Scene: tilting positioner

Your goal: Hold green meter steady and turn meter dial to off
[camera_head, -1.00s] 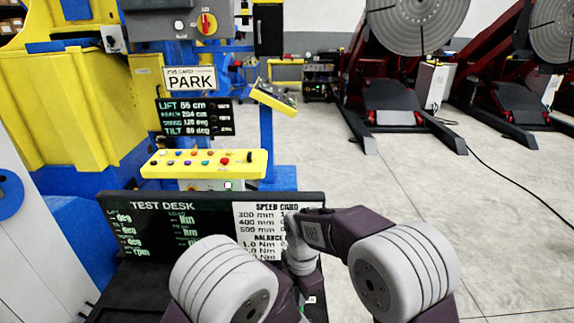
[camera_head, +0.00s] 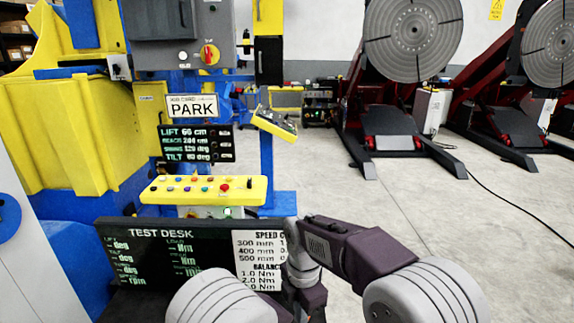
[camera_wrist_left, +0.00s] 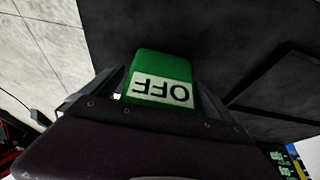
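In the left wrist view the green meter (camera_wrist_left: 162,68) sits between the two fingers of my left gripper (camera_wrist_left: 160,88), which flank its sides closely and look shut on it. A white label reading OFF (camera_wrist_left: 161,93) shows upside down on its near face. The dial is not visible. In the head view the meter and left gripper are hidden behind my arm. My right arm's wrist bends down at the lower middle of the head view; its fingertips cannot be made out.
The dark TEST DESK panel (camera_head: 165,262) with a white speed card (camera_head: 258,268) stands in front of me. Behind it is a yellow button console (camera_head: 203,190). A PARK sign (camera_head: 191,106) hangs above. Open grey floor (camera_head: 440,215) lies to the right.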

